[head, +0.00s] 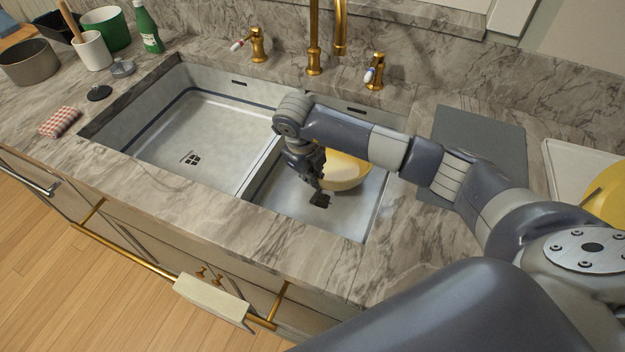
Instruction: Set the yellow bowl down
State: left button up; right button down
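The yellow bowl (345,172) is in the right basin of the double sink (243,200), partly hidden behind my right arm. My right gripper (320,197) points down into the right basin, just left of and in front of the bowl. Its fingers are small and dark here, and I cannot tell whether they are open or touch the bowl's near rim. Whether the bowl rests on the basin floor is also unclear. My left gripper is not in view.
A golden faucet (314,40) with two handles stands behind the sink. A grey mat (480,140) and a white tray (562,172) with a yellow item lie to the right. Pots, a green bottle (148,28) and a checked cloth (61,122) are at left. The left basin is empty.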

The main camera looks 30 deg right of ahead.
jog(key=shift+a+x, duration=0.2)
jog(key=shift+x, duration=0.9)
jog(key=shift+f, duration=0.2)
jog(key=c, duration=1.8)
grip_release()
jog(key=shift+s, duration=0.15)
jog(key=shift+r, duration=0.1)
jog(key=w+b+v, duration=0.1)
jog(key=b+v, duration=0.1)
jog(key=v, duration=1)
jog(key=shift+s, duration=0.5)
